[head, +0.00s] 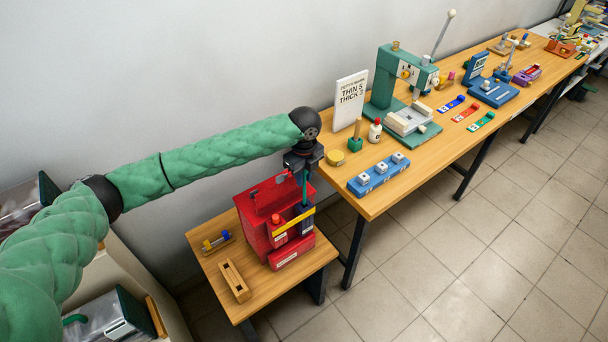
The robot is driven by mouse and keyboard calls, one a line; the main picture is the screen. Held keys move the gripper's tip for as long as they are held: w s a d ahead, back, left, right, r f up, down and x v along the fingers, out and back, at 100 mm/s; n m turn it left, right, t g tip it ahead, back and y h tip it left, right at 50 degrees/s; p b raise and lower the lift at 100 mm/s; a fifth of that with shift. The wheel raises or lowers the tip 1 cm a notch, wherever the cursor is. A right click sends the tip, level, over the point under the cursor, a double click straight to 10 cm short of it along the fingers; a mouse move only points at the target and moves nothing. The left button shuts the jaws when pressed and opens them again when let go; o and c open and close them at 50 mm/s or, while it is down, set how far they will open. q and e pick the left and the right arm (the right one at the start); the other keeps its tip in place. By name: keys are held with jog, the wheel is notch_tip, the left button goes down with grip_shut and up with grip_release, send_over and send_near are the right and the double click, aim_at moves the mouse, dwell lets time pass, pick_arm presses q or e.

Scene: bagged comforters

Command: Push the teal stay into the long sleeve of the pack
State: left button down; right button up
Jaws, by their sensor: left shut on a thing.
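The red pack (256,212) stands upright on a low wooden table, with a yellow strap across its front. The teal stay (305,187) is a thin upright strip above the pack's right front side. My left gripper (304,168) points down and is shut on the stay's upper part. My right gripper is not in view.
The low table (208,268) also holds a slotted wooden block (234,281) and a small rack with blue and yellow pieces (217,241). A long workbench (375,204) stands close on the right, with a blue tray (378,176) near its edge. A wall is behind.

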aim_at(303, 203)
pick_arm(q)
jog(key=shift+f, duration=0.2)
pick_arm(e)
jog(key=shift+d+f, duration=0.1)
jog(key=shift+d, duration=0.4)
pick_arm(q)
jog(key=shift+f, duration=0.65)
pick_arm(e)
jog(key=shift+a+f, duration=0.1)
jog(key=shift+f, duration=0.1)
pick_arm(q)
jog(key=shift+f+b, duration=1.5)
jog(key=shift+f, duration=2.25)
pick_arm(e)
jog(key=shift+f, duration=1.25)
pick_arm(q)
jog(key=shift+a+f+b, duration=0.1)
jog(key=shift+f+b, duration=0.25)
jog(key=shift+f, duration=0.35)
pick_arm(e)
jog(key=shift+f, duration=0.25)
